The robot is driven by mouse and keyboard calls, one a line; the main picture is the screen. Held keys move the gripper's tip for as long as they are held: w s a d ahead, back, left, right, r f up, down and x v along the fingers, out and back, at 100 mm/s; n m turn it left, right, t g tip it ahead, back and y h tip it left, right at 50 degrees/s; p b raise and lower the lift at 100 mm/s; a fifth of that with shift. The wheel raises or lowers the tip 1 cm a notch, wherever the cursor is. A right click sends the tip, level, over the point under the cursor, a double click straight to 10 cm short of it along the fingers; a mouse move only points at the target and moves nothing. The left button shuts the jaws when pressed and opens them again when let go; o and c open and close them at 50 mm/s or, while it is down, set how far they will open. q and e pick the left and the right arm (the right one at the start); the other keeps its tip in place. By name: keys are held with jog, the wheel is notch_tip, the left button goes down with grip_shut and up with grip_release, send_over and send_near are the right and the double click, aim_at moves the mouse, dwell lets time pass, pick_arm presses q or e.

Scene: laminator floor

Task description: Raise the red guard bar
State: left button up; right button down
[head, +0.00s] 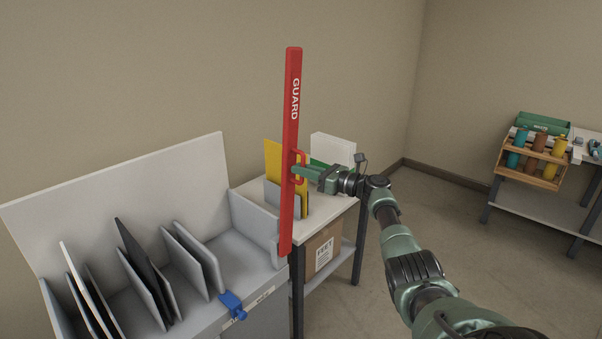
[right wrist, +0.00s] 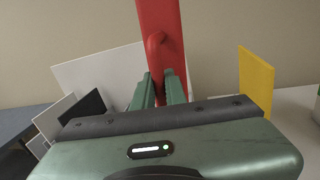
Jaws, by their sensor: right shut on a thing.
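The red guard bar (head: 291,115), lettered GUARD in white, stands almost upright in the head view, at the front right corner of the grey sorting rack. A red handle (head: 302,158) sticks out from its right side. My right gripper (head: 297,171) comes in from the right and is shut on the handle. In the right wrist view, the gripper's green fingers (right wrist: 160,90) lie on both sides of the handle (right wrist: 157,45), with the red bar (right wrist: 162,18) rising behind it. My left gripper is not in view.
The grey rack (head: 255,222) holds several upright panels, with a blue clamp (head: 232,305) on its front edge. A side table (head: 328,209) holds yellow sheets (head: 273,158) and a white block (head: 332,150). A wooden bottle carrier (head: 531,166) stands far right. Floor between is clear.

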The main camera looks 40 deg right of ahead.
jog(key=shift+d, duration=0.2)
dwell(0.3)
jog(key=c, duration=1.5)
grip_release()
jog(key=shift+d, duration=0.1)
jog(key=shift+o, duration=0.2)
jog(key=shift+d+f, duration=0.15)
jog(key=b+v, duration=0.1)
jog(key=v, duration=0.6)
jog(key=shift+s, duration=0.4)
